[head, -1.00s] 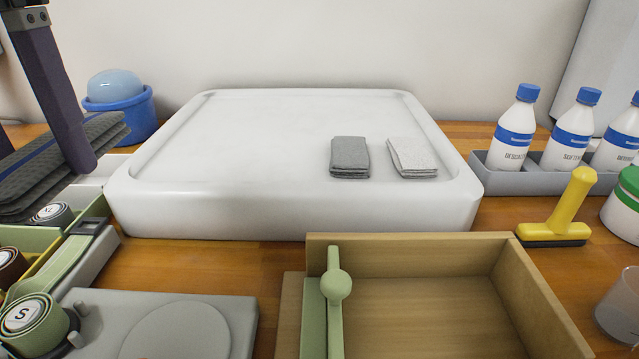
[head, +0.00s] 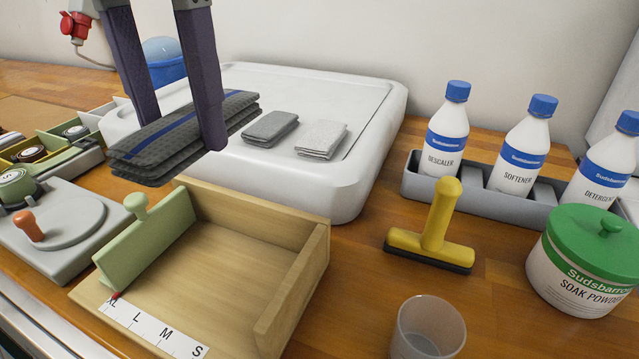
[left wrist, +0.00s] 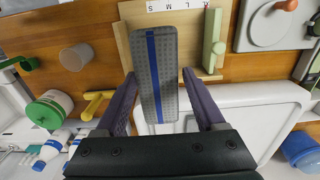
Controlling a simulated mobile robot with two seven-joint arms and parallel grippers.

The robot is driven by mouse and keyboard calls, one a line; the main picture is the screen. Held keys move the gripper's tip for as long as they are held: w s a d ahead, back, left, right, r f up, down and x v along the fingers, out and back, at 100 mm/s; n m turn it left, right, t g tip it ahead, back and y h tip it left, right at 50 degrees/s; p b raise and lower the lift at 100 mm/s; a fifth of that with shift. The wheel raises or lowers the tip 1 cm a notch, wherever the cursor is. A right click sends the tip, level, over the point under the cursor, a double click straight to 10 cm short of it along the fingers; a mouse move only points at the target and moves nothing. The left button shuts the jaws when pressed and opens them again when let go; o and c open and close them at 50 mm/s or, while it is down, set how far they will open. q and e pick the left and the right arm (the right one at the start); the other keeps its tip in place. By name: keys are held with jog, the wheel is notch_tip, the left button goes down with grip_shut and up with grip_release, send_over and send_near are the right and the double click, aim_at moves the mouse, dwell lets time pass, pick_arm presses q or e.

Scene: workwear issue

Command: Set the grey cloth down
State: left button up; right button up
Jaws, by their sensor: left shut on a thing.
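My left gripper (head: 180,130) is shut on a folded dark grey cloth with a blue stripe (head: 165,142). One finger is on each side of it. In the left wrist view the cloth (left wrist: 155,52) lies lengthwise between the fingers of the left gripper (left wrist: 159,75). The cloth is held up, roughly level, and in the head view it covers part of the white basin's front edge and the back of the wooden tray. A smaller grey folded cloth (head: 270,127) and a whitish one (head: 321,139) lie side by side on the white basin (head: 355,190). My right gripper is not in view.
The wooden tray (head: 290,262) has a green slider (head: 145,240) and a size scale (head: 150,330); its floor is empty. A yellow squeegee (head: 435,230), clear cup (head: 428,335), soak powder tub (head: 580,270) and bottle rack (head: 480,197) stand right. Bare wood lies between tray and squeegee.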

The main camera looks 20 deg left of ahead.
pick_arm(q)
jog(key=b, duration=0.2)
send_over(226, 288)
notch_tip(226, 288, down, 15)
jog(key=shift+r, duration=0.2)
notch_tip(226, 288, down, 5)
jog(key=shift+r+b, duration=0.1)
jog(key=shift+b, duration=0.35)
jog(key=o, duration=1.3)
jog(key=shift+f, duration=0.25)
jog(key=shift+r, duration=0.1)
